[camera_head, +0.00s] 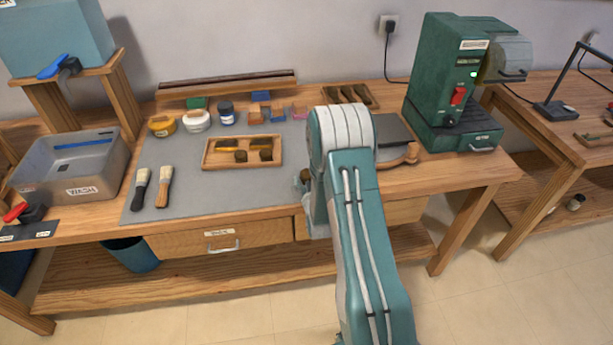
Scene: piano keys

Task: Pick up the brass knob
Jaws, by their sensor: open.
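A shallow wooden tray (208,160) on the grey bench mat holds several small yellowish and dark brown pieces. A dark rounded piece (266,155) sits at its right end. The pieces are too small to tell which, if any, is the brass knob. My arm rises in front of the bench, right of the tray, and hides part of the bench edge.
A grey wash bin (68,170) stands at the far left. A green machine (448,85) stands at the right.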

